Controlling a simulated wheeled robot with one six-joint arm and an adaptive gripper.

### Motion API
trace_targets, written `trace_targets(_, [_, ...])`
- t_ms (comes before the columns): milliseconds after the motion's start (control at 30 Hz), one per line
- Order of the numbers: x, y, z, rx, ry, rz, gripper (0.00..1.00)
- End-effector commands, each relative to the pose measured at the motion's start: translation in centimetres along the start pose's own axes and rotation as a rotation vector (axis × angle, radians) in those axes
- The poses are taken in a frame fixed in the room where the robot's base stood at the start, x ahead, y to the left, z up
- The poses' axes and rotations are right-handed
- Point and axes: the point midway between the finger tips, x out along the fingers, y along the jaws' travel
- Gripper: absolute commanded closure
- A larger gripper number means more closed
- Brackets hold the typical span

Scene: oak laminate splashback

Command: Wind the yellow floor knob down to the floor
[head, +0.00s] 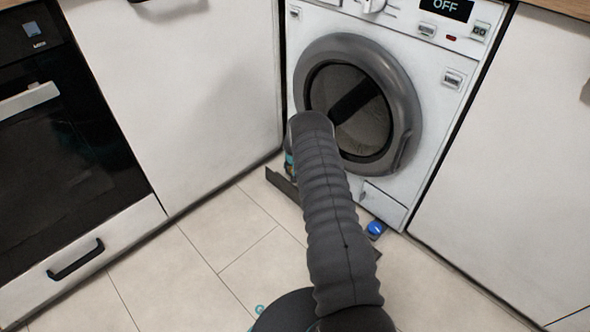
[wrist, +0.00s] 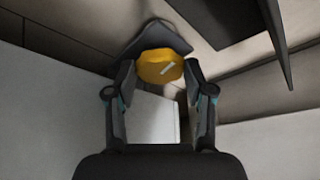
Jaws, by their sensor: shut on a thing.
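A dark grey piece (wrist: 158,35) sits behind the knob. In the head view my arm hides the knob and most of my gripper; only a small part of the gripper (head: 289,162) shows at the washing machine's lower left corner.
The white washing machine (head: 440,75) has a shut round door and a display reading OFF. A blue knob (head: 375,228) is at its lower right. A dark plinth strip (head: 282,184) sticks out at the lower left. A black oven (head: 50,140) stands left.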

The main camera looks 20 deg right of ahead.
Motion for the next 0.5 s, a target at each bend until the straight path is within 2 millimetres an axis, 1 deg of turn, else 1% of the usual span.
trace_targets(33, [0.3, -0.06, -0.01, 0.018, 0.003, 0.008, 0.82])
trace_targets(133, [0.38, -0.15, 0.03, 0.066, 0.003, 0.028, 0.82])
trace_targets(500, [0.08, -0.45, -0.19, 0.251, 0.004, 0.103, 0.82])
